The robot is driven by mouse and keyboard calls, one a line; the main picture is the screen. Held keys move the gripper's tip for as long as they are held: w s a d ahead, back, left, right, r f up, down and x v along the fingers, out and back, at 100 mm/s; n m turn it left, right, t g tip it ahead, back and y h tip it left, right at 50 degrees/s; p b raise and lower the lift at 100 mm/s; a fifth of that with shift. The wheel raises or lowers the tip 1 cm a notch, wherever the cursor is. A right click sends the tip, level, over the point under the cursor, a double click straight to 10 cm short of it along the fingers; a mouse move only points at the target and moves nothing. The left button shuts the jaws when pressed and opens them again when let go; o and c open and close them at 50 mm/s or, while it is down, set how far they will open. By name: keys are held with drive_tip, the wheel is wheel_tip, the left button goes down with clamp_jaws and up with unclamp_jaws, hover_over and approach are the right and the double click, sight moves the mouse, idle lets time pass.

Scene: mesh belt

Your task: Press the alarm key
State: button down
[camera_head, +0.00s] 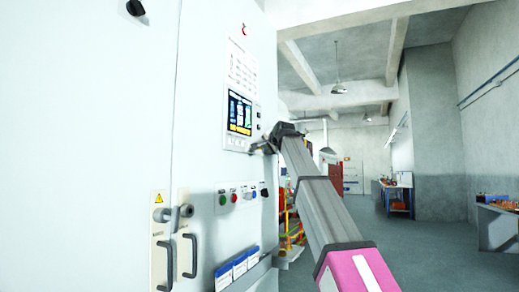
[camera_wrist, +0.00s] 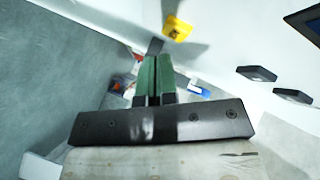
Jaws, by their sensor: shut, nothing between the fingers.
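A pale cabinet front carries a control panel with a lit screen (camera_head: 239,113). Two small dark keys (camera_head: 258,121) sit at the screen's right; they also show in the wrist view as dark raised blocks, an upper-left block (camera_wrist: 257,73) and a lower-right block (camera_wrist: 293,95). I cannot read which is the alarm key. My gripper (camera_head: 261,148) is just below the screen's lower right, close to the panel. In the wrist view its green fingers (camera_wrist: 155,78) are together and empty, left of both dark keys. Contact with the panel cannot be told.
A row of coloured buttons (camera_head: 243,196) lies lower on the cabinet. Door handles (camera_head: 192,256) stick out at the lower left. In the wrist view a yellow piece (camera_wrist: 177,28) stands beyond the fingertips. Open floor (camera_head: 430,240) lies to the right.

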drive_tip(key=shift+a, duration=0.15)
idle(0.5)
drive_tip(key=shift+w+a, duration=0.15)
drive_tip(key=shift+a, duration=0.1)
drive_tip(key=shift+w+a, duration=0.1)
drive_tip(key=shift+a, duration=0.25)
idle(0.8)
drive_tip(key=shift+d, duration=0.2)
drive_tip(key=shift+s+d, duration=0.25)
drive_tip(key=shift+d, duration=0.3)
drive_tip(key=shift+d, duration=0.1)
drive_tip(key=d, duration=0.1)
drive_tip(key=s+d, duration=0.1)
drive_tip(key=d, duration=0.2)
drive_tip(key=shift+s+d, duration=0.25)
drive_tip(key=shift+s, duration=0.1)
idle(0.8)
